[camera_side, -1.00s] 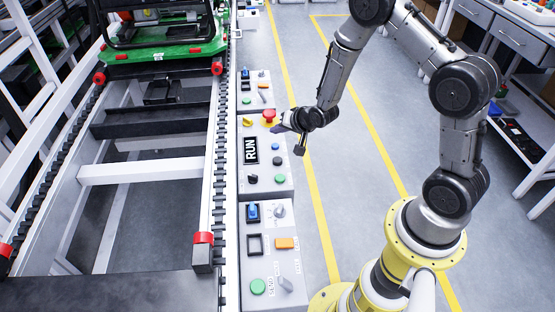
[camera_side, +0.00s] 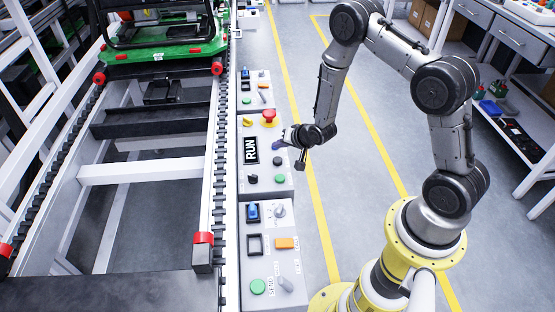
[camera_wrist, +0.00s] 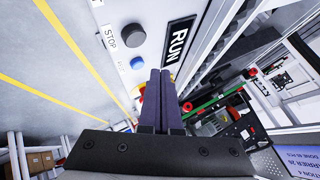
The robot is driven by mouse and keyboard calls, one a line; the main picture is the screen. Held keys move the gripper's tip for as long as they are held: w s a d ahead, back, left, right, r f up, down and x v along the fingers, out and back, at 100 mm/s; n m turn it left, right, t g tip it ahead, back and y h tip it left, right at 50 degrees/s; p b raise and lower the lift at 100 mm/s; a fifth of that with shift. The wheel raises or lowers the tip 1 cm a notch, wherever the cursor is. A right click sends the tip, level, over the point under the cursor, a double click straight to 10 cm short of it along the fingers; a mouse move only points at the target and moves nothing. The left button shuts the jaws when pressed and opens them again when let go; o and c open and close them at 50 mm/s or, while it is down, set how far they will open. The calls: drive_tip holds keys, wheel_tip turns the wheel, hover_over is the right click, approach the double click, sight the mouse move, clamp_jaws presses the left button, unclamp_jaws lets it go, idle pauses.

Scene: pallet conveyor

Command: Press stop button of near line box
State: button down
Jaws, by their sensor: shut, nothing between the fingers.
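The box with the lit RUN display (camera_side: 251,150) stands along the conveyor in the side view. A black round button (camera_wrist: 132,36) beside a STOP label (camera_wrist: 111,36) shows in the wrist view, left of the RUN display (camera_wrist: 178,40). A smaller blue button (camera_wrist: 137,62) is below it there. My gripper (camera_side: 281,144) is shut and empty, above the floor-side part of this box. Its dark fingers (camera_wrist: 160,72) point over the panel in the wrist view, just right of the blue button. I cannot see any contact. The fingers partly hide the panel.
A red mushroom button (camera_side: 268,116) sits at the box's far end. A green button (camera_side: 280,179) is at its near end. Another control box (camera_side: 271,270) is nearer the camera. A green pallet (camera_side: 165,52) lies on the conveyor.

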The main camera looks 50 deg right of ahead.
sight(280, 162)
drive_tip(key=shift+f, duration=1.85)
idle(0.6)
drive_tip(key=shift+f, duration=0.4)
drive_tip(key=shift+f, duration=0.6)
idle(0.7)
drive_tip(key=shift+r, duration=1)
drive_tip(key=shift+r, duration=0.1)
drive_tip(key=shift+r, duration=2.45)
